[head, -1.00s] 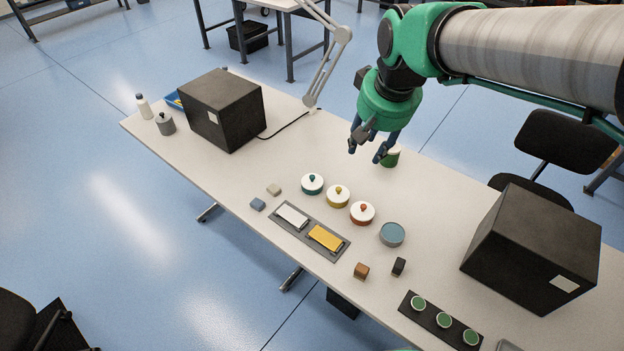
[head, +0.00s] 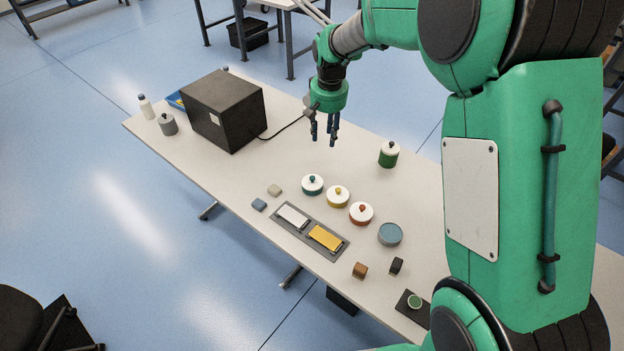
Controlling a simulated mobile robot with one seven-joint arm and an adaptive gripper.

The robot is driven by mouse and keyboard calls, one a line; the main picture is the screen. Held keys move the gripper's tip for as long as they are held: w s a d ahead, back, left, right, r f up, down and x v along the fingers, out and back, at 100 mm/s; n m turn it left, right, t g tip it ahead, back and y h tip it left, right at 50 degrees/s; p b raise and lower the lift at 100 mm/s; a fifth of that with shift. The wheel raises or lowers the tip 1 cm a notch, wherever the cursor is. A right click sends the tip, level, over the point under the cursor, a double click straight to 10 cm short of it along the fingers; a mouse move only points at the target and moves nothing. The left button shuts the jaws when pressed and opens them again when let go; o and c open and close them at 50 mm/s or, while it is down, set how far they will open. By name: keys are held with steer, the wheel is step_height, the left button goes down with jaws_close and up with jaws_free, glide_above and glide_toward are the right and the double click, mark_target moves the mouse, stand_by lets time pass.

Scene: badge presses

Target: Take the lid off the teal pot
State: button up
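The teal pot (head: 312,190) stands on the table with its white lid (head: 312,181) on, topped by a teal knob (head: 312,178). It is the leftmost of a row of three small lidded pots. My gripper (head: 323,140) hangs fingers-down above and behind the teal pot, well apart from it. Its fingers are spread with nothing seen between them. The teal pot is in plain view and nothing covers it.
A yellow pot (head: 338,197) and a red-orange pot (head: 361,214) stand just right of it. A green pot (head: 388,156) is farther back. A tray (head: 291,228) with white and yellow blocks lies in front. A black box (head: 224,110) stands at left.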

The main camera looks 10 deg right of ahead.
steer(key=g+p, duration=0.1)
glide_above(312, 177)
step_height(312, 177, down, 13)
steer(key=shift+d, duration=0.1)
steer(key=shift+f, duration=0.1)
steer(key=shift+f+b, duration=0.5)
steer(key=shift+f, duration=3.7)
steer(key=shift+f+b, duration=0.75)
steer(key=shift+f, duration=1.85)
steer(key=shift+c, duration=0.3)
jaws_close()
